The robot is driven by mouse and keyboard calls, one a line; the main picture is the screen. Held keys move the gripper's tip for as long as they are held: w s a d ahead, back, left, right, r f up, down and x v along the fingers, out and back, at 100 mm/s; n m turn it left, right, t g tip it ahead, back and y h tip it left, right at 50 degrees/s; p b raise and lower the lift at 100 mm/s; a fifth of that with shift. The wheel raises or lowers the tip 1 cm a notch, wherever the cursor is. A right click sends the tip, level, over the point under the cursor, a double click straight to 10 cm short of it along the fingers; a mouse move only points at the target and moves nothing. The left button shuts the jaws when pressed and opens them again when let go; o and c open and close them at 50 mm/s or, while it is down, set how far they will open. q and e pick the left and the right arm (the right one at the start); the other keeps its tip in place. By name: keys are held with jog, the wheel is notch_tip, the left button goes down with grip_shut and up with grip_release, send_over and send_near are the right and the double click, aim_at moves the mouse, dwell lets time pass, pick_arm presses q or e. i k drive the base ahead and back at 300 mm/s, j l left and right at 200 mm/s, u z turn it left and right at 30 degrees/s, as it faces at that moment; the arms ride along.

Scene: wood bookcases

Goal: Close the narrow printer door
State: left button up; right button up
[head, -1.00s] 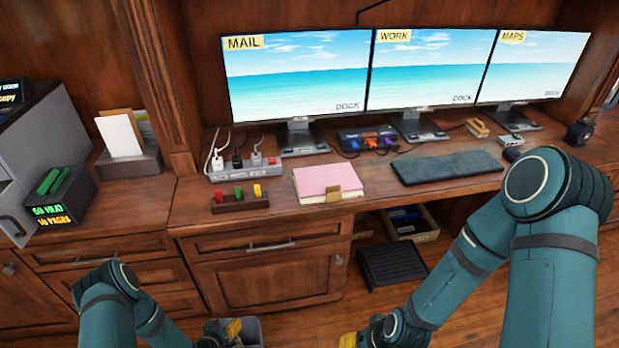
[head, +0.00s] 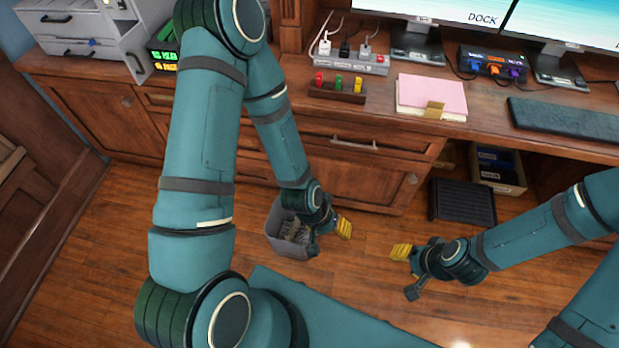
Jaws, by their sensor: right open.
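The grey printer (head: 78,32) stands on the counter at the upper left, partly cut off by the top edge. A narrow light-grey panel (head: 134,58), which looks like its narrow door, sticks out from its right side, so it appears open. My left gripper (head: 328,240) is low over the floor beside the bin, open and empty, far from the printer. My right gripper (head: 406,272) is open and empty over the floor at centre right, farther still from the printer.
My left arm crosses in front of the counter beside the printer. A grey bin (head: 287,232) stands on the floor. A small display box (head: 162,58) sits right of the panel. The desk holds a pink notebook (head: 431,94) and keyboard (head: 566,119). Floor at left is clear.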

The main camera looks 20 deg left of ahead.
aim_at(130, 46)
jog(key=u, duration=1.85)
jog(key=i+j, duration=0.35)
jog(key=j+u, duration=0.05)
jog(key=j, duration=0.05)
